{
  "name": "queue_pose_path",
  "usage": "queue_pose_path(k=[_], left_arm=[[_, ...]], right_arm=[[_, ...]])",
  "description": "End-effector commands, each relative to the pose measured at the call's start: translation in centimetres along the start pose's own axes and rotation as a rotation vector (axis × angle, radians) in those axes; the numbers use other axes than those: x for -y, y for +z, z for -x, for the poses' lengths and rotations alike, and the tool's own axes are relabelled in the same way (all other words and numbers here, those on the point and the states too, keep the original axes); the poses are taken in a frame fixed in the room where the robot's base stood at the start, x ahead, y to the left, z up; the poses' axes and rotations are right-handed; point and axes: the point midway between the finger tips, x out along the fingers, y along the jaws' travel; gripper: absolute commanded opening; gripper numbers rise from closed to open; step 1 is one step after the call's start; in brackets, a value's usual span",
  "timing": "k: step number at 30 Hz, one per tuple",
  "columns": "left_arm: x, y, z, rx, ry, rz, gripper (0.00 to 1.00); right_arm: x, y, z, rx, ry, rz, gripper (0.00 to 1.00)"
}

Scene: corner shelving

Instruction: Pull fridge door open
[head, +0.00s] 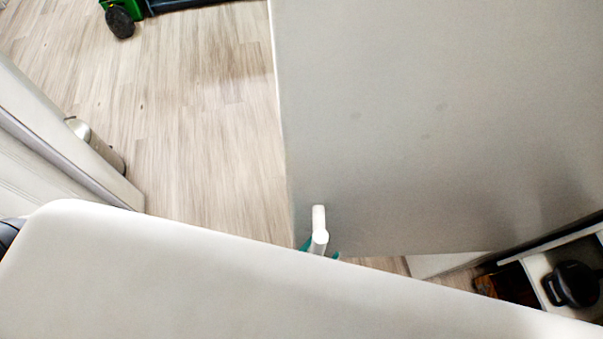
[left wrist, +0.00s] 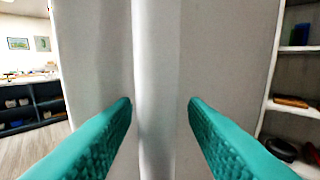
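The fridge door is the large grey panel (head: 420,110) filling the upper right of the head view. Its white handle (head: 319,230) stands near the panel's lower left corner. In the left wrist view the handle (left wrist: 155,70) runs vertically through the middle, in front of the pale door surface (left wrist: 95,60). My left gripper (left wrist: 160,104) is open, with one teal finger on each side of the handle and slim gaps visible. In the head view only bits of the teal fingers (head: 320,250) show beside the handle. My right gripper is not in view.
Shelving with a dark pot (head: 573,284) stands at the lower right. A pale cabinet (head: 60,130) with a metallic cylinder (head: 95,143) is at the left. A green wheeled object (head: 121,14) is at the top left. Wood floor (head: 200,120) between them is clear.

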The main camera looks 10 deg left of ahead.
Motion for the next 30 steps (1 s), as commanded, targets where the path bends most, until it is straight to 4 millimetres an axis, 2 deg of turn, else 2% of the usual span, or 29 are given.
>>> queue_pose_path(k=[8,13,21,25,30], left_arm=[[0.0,-0.2,0.6,-0.003,0.0,0.0,0.4],[0.1,-0.4,3.3,-0.007,-0.002,0.0,0.4],[0.2,0.6,8.9,-0.004,-0.008,0.0,0.4],[0.2,0.3,10.8,-0.001,-0.006,0.001,0.4],[0.1,0.1,11.9,0.0,-0.002,-0.001,0.4]], right_arm=[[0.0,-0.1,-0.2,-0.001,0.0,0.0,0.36],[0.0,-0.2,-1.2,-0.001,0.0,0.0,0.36],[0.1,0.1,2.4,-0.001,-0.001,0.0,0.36],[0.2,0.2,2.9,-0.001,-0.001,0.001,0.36],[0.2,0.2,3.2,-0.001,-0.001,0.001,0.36]])
